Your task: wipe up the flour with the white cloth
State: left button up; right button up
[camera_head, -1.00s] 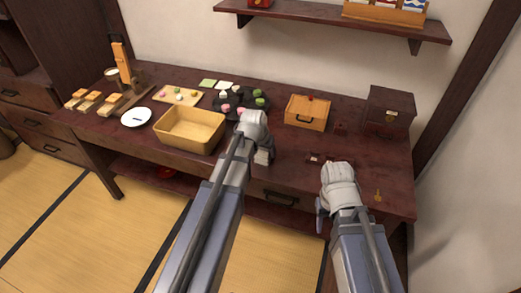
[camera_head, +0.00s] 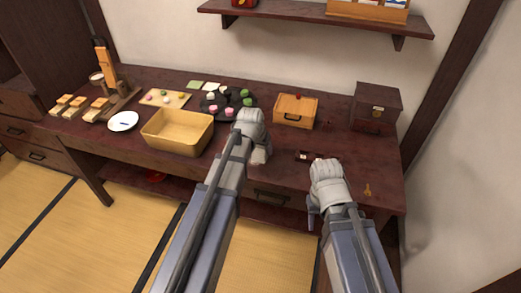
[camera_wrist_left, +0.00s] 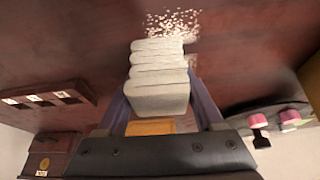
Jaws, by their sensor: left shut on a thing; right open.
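The white cloth (camera_wrist_left: 158,82) is a folded, ridged bundle between the fingers of my left gripper in the left wrist view. My left gripper (camera_wrist_left: 160,105) is shut on it. The flour (camera_wrist_left: 172,24) is a patch of white specks on the dark red table, just beyond the cloth; I cannot tell whether the cloth touches the table. In the head view my left gripper (camera_head: 260,155) is over the table's front middle with the cloth's pale edge showing below, and the flour is hidden there. My right gripper (camera_head: 312,212) is open and empty near the table's front right edge.
A yellow bin (camera_head: 178,132) stands left of my left gripper. Behind are a black tray (camera_head: 228,108) of sweets and a wooden drawer box (camera_head: 296,110). A dark chest (camera_head: 376,108) stands at the back right. A small dark case (camera_head: 303,155) lies between the grippers.

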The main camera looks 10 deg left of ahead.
pick_arm(q)
jog(key=shift+w+a, duration=0.1)
jog(key=shift+a, duration=1.95)
jog(key=shift+w, duration=0.1)
jog(key=shift+w+d, duration=0.1)
jog(key=shift+w, duration=0.65)
jog(key=shift+d, duration=2.05)
